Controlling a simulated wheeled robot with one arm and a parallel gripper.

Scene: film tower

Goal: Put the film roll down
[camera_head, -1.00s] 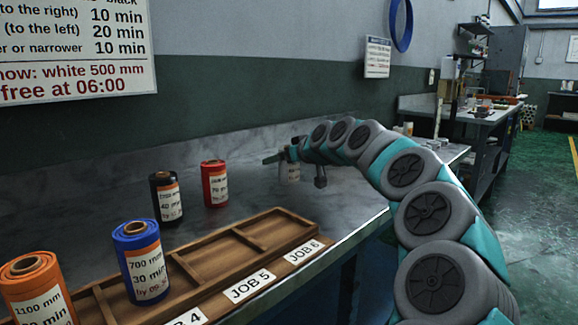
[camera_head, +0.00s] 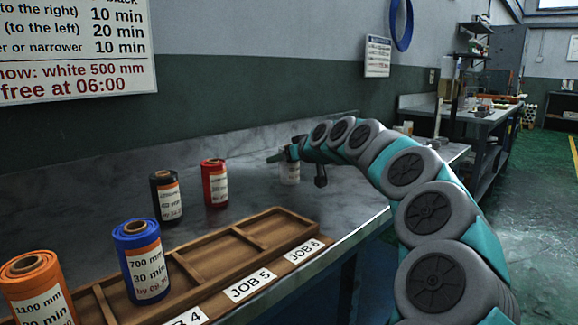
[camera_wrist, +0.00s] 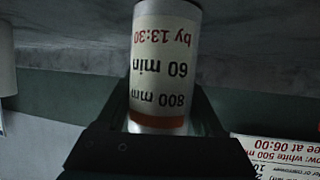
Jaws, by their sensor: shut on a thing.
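The film roll (camera_wrist: 165,60) is white-grey with a white label reading 800 mm, 60 min, by 13:30, and a thin orange-brown band. It shows large and upside down in the wrist view. My gripper (camera_wrist: 163,108) is shut around it, one dark finger on each side. In the head view my gripper (camera_head: 287,156) is over the far right part of the grey table, with the pale roll (camera_head: 290,174) upright below it. The roll's base is at or very near the tabletop; I cannot tell whether it touches.
A red roll (camera_head: 214,184) and a black roll (camera_head: 166,197) stand left of my gripper. A wooden tray (camera_head: 222,238) with JOB labels lies in front, with a blue roll (camera_head: 146,262) on it and an orange roll (camera_head: 38,290) at left. Bare table surrounds my gripper.

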